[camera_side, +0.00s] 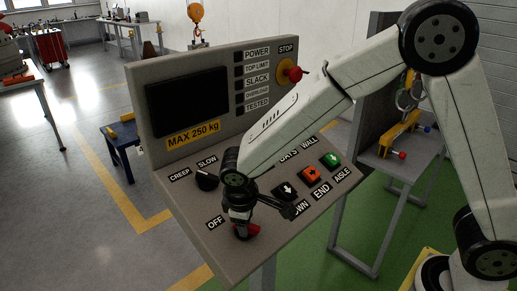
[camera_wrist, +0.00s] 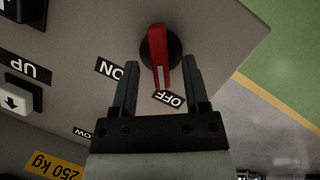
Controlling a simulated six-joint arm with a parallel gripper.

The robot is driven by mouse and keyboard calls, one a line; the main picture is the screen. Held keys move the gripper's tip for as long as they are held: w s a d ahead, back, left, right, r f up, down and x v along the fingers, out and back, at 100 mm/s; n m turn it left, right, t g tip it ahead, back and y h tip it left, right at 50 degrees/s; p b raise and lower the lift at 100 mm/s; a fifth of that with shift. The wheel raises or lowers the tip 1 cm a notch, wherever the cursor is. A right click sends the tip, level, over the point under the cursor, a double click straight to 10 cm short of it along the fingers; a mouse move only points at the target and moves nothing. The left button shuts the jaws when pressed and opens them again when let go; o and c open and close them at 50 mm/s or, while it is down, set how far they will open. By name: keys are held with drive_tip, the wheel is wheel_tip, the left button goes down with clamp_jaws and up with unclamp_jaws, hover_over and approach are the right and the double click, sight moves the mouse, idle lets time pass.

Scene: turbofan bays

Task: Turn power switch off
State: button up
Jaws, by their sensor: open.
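The power switch is a red handle (camera_wrist: 158,50) on a round black base, on the grey control panel. Its white-marked end points toward the OFF label (camera_wrist: 169,98); the ON label (camera_wrist: 110,70) lies to the left in the wrist view. My gripper (camera_wrist: 160,62) is open, with one finger on each side of the handle's marked end. Small gaps show between fingers and handle, so I see no grip. In the side view my gripper (camera_side: 241,224) hides most of the red switch (camera_side: 252,230), at the panel's lower front.
The panel also bears a black CREEP/SLOW knob (camera_side: 207,180), a black arrow button (camera_side: 286,190), orange (camera_side: 311,174) and green (camera_side: 331,160) buttons, and a red stop button (camera_side: 294,74). A grey rack (camera_side: 362,226) stands to the right.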

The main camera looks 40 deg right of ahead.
drive_tip(key=v, duration=0.5)
drive_tip(key=shift+s+d, duration=0.1)
drive_tip(key=shift+d, duration=0.05)
drive_tip(key=s+d+f+m+y, duration=0.1)
drive_tip(key=s+d+m, duration=0.2)
drive_tip(key=s+d, duration=0.2)
drive_tip(key=s+d+f+m+t+y, duration=0.1)
drive_tip(key=s+d+f+m, duration=0.1)
drive_tip(key=s+d, duration=0.3)
drive_tip(key=shift+s+d+f+m, duration=0.35)
drive_tip(key=shift+d+m, duration=0.45)
drive_tip(key=shift+d, duration=1.45)
